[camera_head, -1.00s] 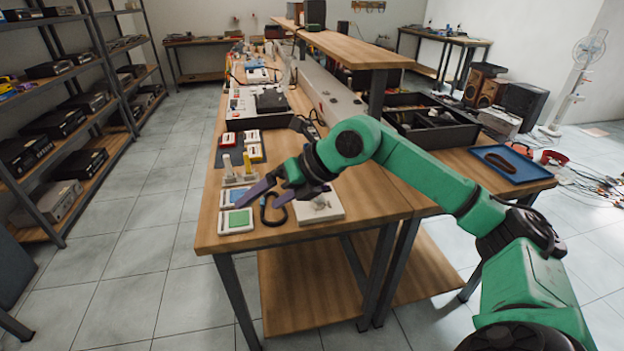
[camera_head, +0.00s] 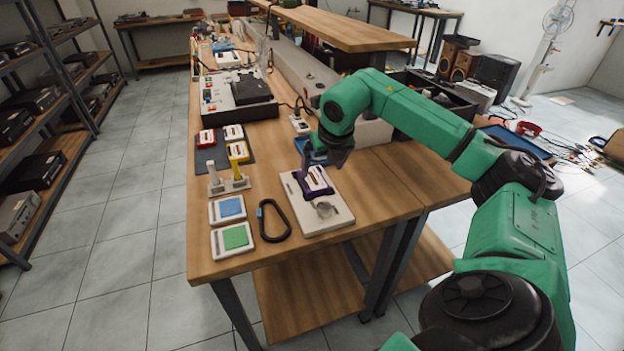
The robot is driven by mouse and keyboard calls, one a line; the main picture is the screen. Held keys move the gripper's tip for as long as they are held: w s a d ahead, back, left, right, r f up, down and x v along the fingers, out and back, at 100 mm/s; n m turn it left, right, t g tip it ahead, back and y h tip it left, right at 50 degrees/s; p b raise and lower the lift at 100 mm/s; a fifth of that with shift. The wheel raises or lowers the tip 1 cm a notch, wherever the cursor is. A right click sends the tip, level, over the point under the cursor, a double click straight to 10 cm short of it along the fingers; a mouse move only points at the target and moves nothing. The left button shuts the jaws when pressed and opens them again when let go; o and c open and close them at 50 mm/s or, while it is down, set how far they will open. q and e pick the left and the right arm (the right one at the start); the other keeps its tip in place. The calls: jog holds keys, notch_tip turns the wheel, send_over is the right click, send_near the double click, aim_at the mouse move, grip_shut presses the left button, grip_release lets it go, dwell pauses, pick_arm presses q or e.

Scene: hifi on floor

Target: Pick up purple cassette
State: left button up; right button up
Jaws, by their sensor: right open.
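The purple cassette (camera_head: 314,183), with a pale label, is on the pale flat stand (camera_head: 319,223) near the front of the wooden workbench. My right gripper (camera_head: 319,169) is open, just above and behind the cassette, its fingers close to the cassette's far end. I cannot tell whether the fingers touch it. The far part of the cassette is partly covered by the gripper. My left gripper is not in view.
A black carabiner-shaped loop (camera_head: 272,221) lies left of the stand. Further left are a green-faced square (camera_head: 235,238) and a blue-faced square (camera_head: 230,208). A blue item sits behind the gripper.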

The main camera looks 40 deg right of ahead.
aim_at(315, 183)
jog(key=x, duration=0.2)
jog(key=p+x, duration=0.1)
jog(key=x, duration=0.3)
jog(key=shift+w+a+f, duration=0.2)
jog(key=shift+w+f, duration=0.1)
jog(key=shift+f, duration=0.05)
jog(key=shift+w+f, duration=0.1)
jog(key=shift+f, duration=0.1)
jog(key=shift+c, duration=1.2)
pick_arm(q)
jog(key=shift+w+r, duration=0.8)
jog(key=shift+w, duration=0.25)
pick_arm(e)
jog(key=shift+r, duration=0.1)
jog(key=c, duration=1.1)
